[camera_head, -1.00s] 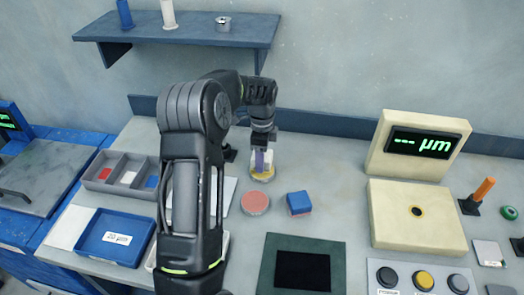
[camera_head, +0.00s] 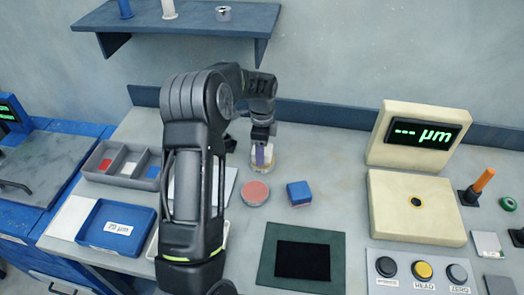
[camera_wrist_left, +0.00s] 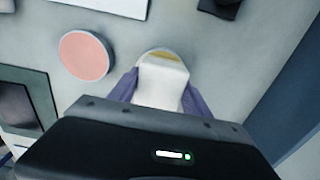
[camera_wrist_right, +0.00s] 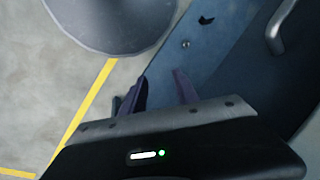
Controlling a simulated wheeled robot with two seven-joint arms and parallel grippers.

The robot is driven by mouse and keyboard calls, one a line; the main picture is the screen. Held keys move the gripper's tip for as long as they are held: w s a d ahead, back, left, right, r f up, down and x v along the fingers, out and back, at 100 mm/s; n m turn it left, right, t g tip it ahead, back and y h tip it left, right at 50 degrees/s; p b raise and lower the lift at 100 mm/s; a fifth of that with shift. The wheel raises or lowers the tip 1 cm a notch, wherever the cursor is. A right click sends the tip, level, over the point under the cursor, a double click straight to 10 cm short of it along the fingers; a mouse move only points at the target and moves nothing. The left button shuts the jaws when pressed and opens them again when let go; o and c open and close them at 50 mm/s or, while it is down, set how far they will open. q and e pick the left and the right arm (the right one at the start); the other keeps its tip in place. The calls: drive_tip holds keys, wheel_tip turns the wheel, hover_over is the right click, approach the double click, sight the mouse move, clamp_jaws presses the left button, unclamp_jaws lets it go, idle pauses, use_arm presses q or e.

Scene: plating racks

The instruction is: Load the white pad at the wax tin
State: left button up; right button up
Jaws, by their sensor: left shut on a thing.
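My left gripper (camera_head: 263,155) is shut on the white pad (camera_wrist_left: 160,84), which sits between its purple fingers in the left wrist view. The wax tin (camera_wrist_left: 165,53), round with a pale rim and yellow wax, shows just beyond the pad and is partly hidden by it. In the head view the wax tin (camera_head: 262,169) is directly under the gripper. Whether pad and wax touch, I cannot tell. My right gripper (camera_wrist_right: 161,88) is open and empty in the right wrist view; it is not in the head view.
A pink-topped round tin (camera_head: 255,193) and a blue block (camera_head: 299,195) stand close by. A three-compartment tray (camera_head: 93,172) and a blue tray (camera_head: 87,236) are left. A dark green mat (camera_head: 342,270) lies in front. A cream gauge (camera_head: 411,207) stands right, above a row of buttons.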

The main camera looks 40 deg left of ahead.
use_arm(q)
drive_tip(key=shift+s+f+b, duration=0.1)
drive_tip(key=shift+f+b, duration=0.4)
drive_tip(key=shift+f, duration=0.05)
idle(1.8)
drive_tip(key=shift+r+p, duration=0.6)
drive_tip(key=shift+r, duration=2.95)
